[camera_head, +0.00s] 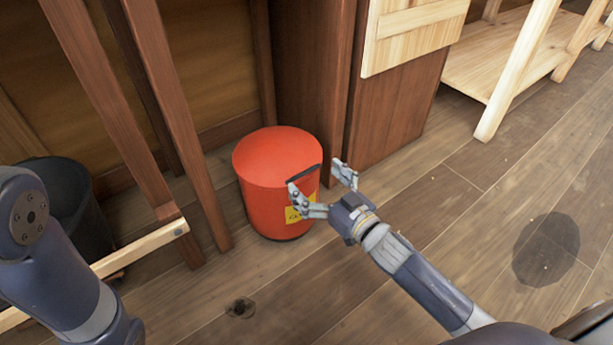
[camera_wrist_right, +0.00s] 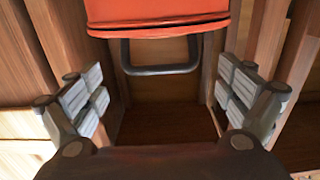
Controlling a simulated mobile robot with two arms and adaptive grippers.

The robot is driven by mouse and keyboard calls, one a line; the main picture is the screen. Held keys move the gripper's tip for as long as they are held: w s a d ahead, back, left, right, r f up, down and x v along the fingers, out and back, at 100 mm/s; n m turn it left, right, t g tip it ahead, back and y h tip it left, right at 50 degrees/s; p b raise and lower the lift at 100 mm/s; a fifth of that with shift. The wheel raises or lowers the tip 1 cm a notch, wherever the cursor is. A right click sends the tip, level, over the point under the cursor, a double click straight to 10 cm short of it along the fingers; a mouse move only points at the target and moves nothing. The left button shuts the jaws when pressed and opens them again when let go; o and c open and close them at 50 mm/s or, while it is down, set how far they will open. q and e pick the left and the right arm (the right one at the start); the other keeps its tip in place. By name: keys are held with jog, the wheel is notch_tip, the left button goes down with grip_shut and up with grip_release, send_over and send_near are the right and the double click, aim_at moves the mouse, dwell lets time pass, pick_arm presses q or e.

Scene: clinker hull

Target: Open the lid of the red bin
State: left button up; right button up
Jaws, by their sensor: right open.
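The red bin (camera_head: 262,205) stands on the floor against the wooden wall, with a yellow label on its side. Its round red lid (camera_head: 277,150) is down on it. A dark handle (camera_head: 304,173) juts from the lid's right side. In the right wrist view the lid (camera_wrist_right: 158,14) is at the top and the handle (camera_wrist_right: 160,70) hangs between my fingers, touching neither. My right gripper (camera_head: 318,177) is open beside the bin, its fingers on either side of the handle; it also shows in the right wrist view (camera_wrist_right: 165,97). My left arm is at the left edge; its gripper is out of view.
Slanted wooden posts (camera_head: 165,120) stand just left of the bin. A dark bucket (camera_head: 70,205) is behind my left arm. A wooden cabinet (camera_head: 395,105) rises behind and right of the bin. The floor at the right is mostly clear, with a dark round patch (camera_head: 546,249).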

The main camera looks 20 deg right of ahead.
aim_at(307, 170)
jog(key=shift+b+x, duration=0.65)
jog(key=shift+x, duration=1.1)
